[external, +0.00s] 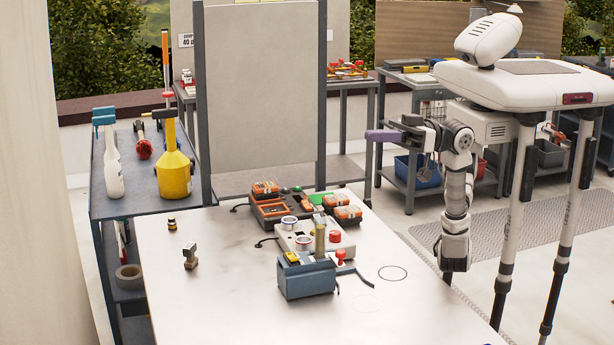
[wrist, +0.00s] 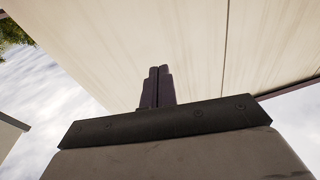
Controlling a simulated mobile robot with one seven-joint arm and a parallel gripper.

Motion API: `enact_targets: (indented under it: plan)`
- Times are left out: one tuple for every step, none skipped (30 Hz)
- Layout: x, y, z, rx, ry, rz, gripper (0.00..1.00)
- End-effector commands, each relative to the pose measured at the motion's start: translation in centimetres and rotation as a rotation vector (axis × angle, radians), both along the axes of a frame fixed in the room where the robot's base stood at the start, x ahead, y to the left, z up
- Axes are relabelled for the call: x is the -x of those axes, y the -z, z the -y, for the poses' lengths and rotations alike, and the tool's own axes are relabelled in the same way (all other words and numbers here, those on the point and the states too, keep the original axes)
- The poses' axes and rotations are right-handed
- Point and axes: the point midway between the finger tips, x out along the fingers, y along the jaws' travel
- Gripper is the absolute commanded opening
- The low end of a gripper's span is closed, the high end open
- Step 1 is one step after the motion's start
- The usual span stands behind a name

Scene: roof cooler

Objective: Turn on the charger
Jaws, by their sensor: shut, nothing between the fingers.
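A dark charger (external: 268,222) with orange-and-black battery packs (external: 265,188) sits at the back middle of the white table in the external view. Small green parts show near its top, too small to tell as lit or not. My gripper (external: 372,135) is raised in the air to the right of the charger, clearly apart from it, with purple fingers pointing left. In the wrist view the fingers (wrist: 156,72) are together with nothing between them. The wrist view shows only a pale overhead panel and sky, so the charger is out of its sight.
A light grey box with a red button (external: 335,236) and a blue-grey box (external: 306,280) stand in front of the charger. A small stamp-like object (external: 190,257) and a small dark jar (external: 172,224) are to the left. A tall grey panel (external: 260,95) rises behind. The table's front left is clear.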

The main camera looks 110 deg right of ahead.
Motion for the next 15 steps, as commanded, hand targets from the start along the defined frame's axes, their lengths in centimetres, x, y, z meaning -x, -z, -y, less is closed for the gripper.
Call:
enact_targets:
  plan:
    - [-2.1,0.0,3.5,-0.043,0.088,-0.07,0.0]
    - [-3.0,0.4,5.4,-0.068,0.137,-0.108,0.0]
    - [-4.1,1.0,7.9,-0.101,0.203,-0.16,0.0]
    - [-4.8,1.5,9.8,-0.128,0.253,-0.201,0.0]
    - [-5.5,2.0,11.7,-0.156,0.305,-0.242,0.0]
    - [-6.2,2.8,14.4,-0.199,0.377,-0.3,0.0]
    - [-6.6,3.5,16.5,-0.233,0.432,-0.346,0.0]
    - [-6.9,4.3,18.5,-0.271,0.491,-0.395,0.0]
    - [-7.1,5.4,21.4,-0.324,0.576,-0.465,0.0]
    - [-7.1,6.4,23.5,-0.366,0.641,-0.519,0.0]
    - [-6.9,7.4,25.5,-0.411,0.707,-0.573,0.0]
    - [-6.5,8.7,27.9,-0.47,0.794,-0.646,0.0]
    - [-6.0,9.6,29.5,-0.513,0.856,-0.698,0.0]
    - [-5.5,10.6,30.9,-0.553,0.918,-0.748,0.0]
    - [-4.7,11.7,32.5,-0.605,0.994,-0.811,0.0]
